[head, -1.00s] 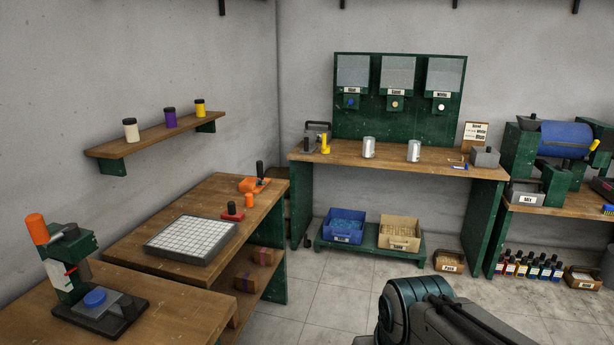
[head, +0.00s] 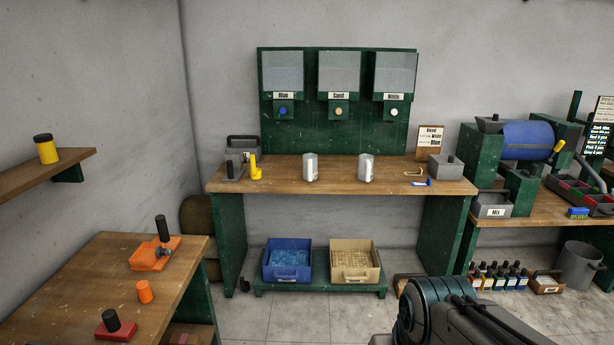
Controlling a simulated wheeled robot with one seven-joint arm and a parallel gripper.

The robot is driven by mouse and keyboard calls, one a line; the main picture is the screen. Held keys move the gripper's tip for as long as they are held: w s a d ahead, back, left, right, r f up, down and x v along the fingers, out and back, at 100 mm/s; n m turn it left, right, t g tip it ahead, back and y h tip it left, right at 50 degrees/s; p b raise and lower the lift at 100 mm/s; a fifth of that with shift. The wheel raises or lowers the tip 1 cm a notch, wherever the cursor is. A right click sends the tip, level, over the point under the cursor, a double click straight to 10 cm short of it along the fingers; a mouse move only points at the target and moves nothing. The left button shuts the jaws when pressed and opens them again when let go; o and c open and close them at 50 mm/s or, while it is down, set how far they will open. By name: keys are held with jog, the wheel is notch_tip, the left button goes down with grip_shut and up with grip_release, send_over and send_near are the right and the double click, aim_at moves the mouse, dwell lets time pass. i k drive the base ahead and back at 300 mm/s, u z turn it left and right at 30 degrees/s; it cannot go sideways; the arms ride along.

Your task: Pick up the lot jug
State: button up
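Two grey-white metal jugs stand upright on the wooden top of the green bench under the dispensers. The left jug (head: 310,167) is near the bench middle, and the right jug (head: 366,168) stands a short way to its right. They look alike, and I cannot read a label on either, so I cannot tell which is the lot jug. Nothing touches them. Part of my arm shows at the bottom right of the head view, well in front of the bench. My gripper's fingers are not in view.
Blue, Sand and White dispensers hang on a green board (head: 336,133) behind the jugs. A yellow tool (head: 254,168) and grey block (head: 445,168) flank them. Blue (head: 287,277) and tan (head: 357,277) crates sit low under the bench. A side table (head: 85,277) stands at left. Tiled floor lies between.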

aim_at(310, 160)
jog(key=z, duration=0.05)
jog(key=i, duration=1.6)
jog(key=u, duration=0.6)
jog(key=i, duration=1.65)
jog(key=u, duration=0.4)
